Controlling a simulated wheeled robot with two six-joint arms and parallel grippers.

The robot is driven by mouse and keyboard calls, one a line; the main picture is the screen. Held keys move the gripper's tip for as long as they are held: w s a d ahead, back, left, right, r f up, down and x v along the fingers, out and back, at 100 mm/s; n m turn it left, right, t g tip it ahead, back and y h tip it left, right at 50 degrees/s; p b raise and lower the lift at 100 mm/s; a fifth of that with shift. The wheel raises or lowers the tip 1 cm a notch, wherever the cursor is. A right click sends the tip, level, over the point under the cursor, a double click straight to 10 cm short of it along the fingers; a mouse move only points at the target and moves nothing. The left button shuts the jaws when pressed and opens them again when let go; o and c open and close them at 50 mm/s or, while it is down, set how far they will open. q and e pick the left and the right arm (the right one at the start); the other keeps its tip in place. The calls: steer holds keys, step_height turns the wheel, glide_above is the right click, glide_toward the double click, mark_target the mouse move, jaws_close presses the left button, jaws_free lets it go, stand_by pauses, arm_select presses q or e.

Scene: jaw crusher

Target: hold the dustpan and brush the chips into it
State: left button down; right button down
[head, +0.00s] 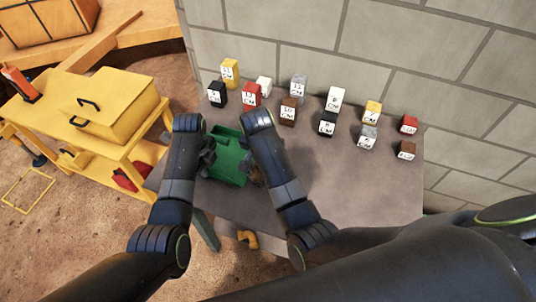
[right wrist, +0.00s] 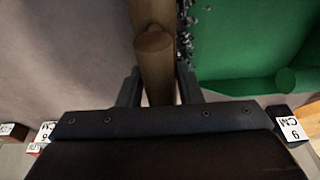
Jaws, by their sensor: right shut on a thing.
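The green dustpan (head: 229,158) lies on the grey table between my two arms. It also shows at the upper right of the right wrist view (right wrist: 250,45). My left gripper (head: 207,160) is at the dustpan's left side; its fingertips are too small and dark to tell whether they grip it. My right gripper (right wrist: 157,88) is shut on the round wooden handle of the brush (right wrist: 154,60), just beside the dustpan. Small dark grey chips (right wrist: 188,35) lie in a strip between the brush and the green pan, some at the pan's edge. In the head view the brush is mostly hidden.
Several labelled blocks stand at the back of the table (head: 330,185), among them a red one (head: 251,93) and a yellow one (head: 373,112). A block wall rises behind. A yellow bench with a yellow box (head: 115,105) stands at left. The table's right part is clear.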

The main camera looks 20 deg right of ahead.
arm_select(q)
steer(key=shift+w, duration=0.1)
arm_select(e)
steer(key=shift+w+a, duration=0.35)
steer(key=shift+a, duration=0.45)
steer(key=shift+w+a, duration=0.3)
steer(key=shift+a, duration=0.45)
arm_select(q)
steer(key=shift+s+d, duration=0.2)
arm_select(e)
steer(key=shift+w+a+r, duration=0.15)
steer(key=shift+w+a, duration=0.3)
steer(key=shift+a, duration=0.3)
arm_select(q)
steer(key=shift+w+a, duration=0.1)
steer(key=shift+w, duration=0.05)
arm_select(e)
steer(key=shift+w+a, duration=0.35)
